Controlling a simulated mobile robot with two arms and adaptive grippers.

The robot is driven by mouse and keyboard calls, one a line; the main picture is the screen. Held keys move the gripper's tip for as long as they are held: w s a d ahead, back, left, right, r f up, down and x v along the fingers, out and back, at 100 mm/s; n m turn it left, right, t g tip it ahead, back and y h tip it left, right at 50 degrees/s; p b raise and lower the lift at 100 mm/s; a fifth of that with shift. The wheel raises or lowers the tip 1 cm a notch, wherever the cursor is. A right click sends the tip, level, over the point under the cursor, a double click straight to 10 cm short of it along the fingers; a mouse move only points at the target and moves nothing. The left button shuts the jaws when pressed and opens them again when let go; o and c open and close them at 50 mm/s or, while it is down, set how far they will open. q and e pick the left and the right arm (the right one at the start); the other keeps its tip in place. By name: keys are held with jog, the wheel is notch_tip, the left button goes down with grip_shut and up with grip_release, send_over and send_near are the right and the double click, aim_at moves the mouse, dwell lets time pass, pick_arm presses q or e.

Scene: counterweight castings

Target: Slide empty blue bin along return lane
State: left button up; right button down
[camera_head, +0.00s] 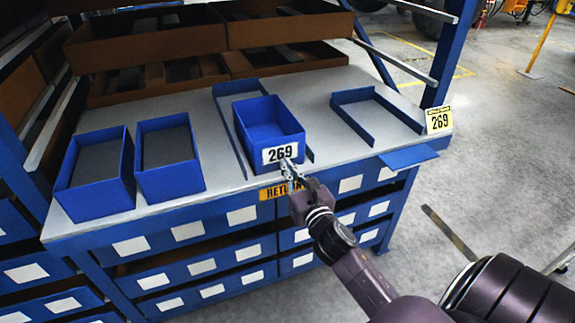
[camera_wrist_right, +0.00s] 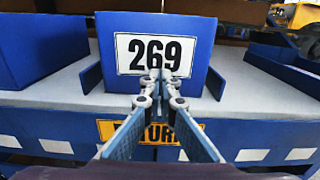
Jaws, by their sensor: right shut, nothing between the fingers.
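The empty blue bin (camera_head: 270,128), labelled 269, stands upright on the grey bench top at the front end of the return lane. Blue guide rails (camera_head: 232,130) run along the lane beside it. My right gripper (camera_head: 288,168) is at the bin's front face, with nothing between its fingers. In the right wrist view the bin (camera_wrist_right: 196,52) fills the middle, and my shut right gripper (camera_wrist_right: 160,78) points at the lower part of its label. I cannot tell whether the fingertips touch the face. My left gripper is not in view.
Brown trays (camera_head: 145,45) sit on racks behind. A yellow RETURN label (camera_head: 272,193) marks the bench edge.

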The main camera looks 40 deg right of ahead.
jog(key=shift+w, duration=0.1)
jog(key=x, duration=1.1)
jog(key=shift+w+d, duration=0.2)
